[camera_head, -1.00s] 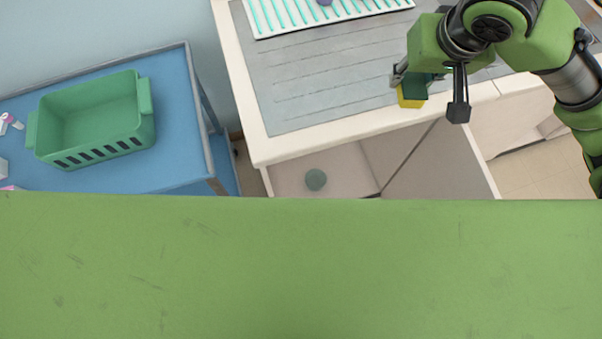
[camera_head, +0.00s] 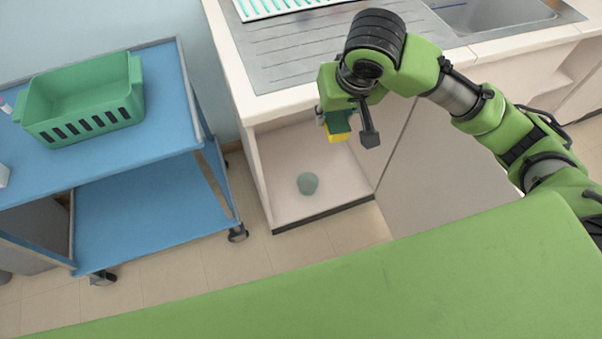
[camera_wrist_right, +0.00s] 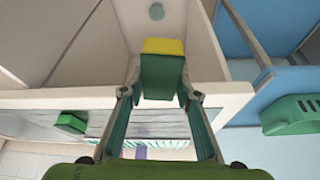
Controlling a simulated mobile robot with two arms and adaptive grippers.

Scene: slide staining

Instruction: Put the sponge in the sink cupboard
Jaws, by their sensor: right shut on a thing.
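The sponge (camera_head: 338,127) is green with a yellow layer. My right gripper (camera_head: 345,124) is shut on it and holds it in the air in front of the open sink cupboard (camera_head: 290,205). In the right wrist view the sponge (camera_wrist_right: 162,75) sits between the two fingers of the right gripper (camera_wrist_right: 160,92), yellow end away from the wrist. The cupboard interior shows beyond it. My left gripper is not in view.
The worktop with a ribbed steel drainer (camera_head: 290,50) lies above the cupboard, with the sink basin (camera_head: 480,14) at right. A cupboard door (camera_head: 430,180) stands right of the opening. A blue trolley (camera_head: 150,215) with a green basket (camera_head: 85,100) is at left.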

